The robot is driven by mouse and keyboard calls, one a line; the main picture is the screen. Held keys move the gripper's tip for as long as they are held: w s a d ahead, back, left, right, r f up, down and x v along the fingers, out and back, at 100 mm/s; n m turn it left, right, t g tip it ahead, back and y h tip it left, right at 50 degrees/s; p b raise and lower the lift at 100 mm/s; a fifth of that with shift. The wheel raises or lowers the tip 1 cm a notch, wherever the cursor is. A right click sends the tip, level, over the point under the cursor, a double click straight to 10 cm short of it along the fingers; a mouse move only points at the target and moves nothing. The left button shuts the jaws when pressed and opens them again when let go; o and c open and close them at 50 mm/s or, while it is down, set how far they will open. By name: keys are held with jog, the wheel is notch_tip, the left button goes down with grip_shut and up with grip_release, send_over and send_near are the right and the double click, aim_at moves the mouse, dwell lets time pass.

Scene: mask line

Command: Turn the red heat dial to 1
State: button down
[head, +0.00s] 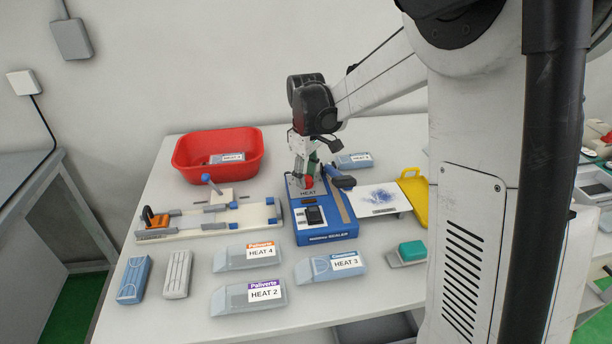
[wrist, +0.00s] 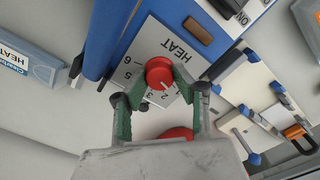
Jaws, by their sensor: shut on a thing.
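The blue heat sealer (head: 327,238) stands on the white table. The red heat dial (head: 308,182) sits near its back, partly covered by my gripper (head: 304,172) in the head view. In the wrist view the red dial (wrist: 158,66) is on a light plate (wrist: 183,48) marked HEAT, with 2, 3, 5 and 6 readable around it. The dial's white mark seems to point near the 2. The 1 cannot be made out. My gripper (wrist: 157,77) is shut on the dial, one green-padded finger on each side.
HEAT pouch boxes, such as HEAT 2 (head: 247,299) and HEAT 3 (head: 331,267), lie in front. A red bin (head: 216,151) stands at the back left. A white fixture with blue knobs (head: 211,217) is left of the sealer, and a yellow tray (head: 415,190) right.

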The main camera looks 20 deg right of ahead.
aim_at(306, 178)
jog(key=c, duration=1.4)
grip_release()
notch_tip(306, 178, up, 12)
jog(key=shift+r, duration=0.1)
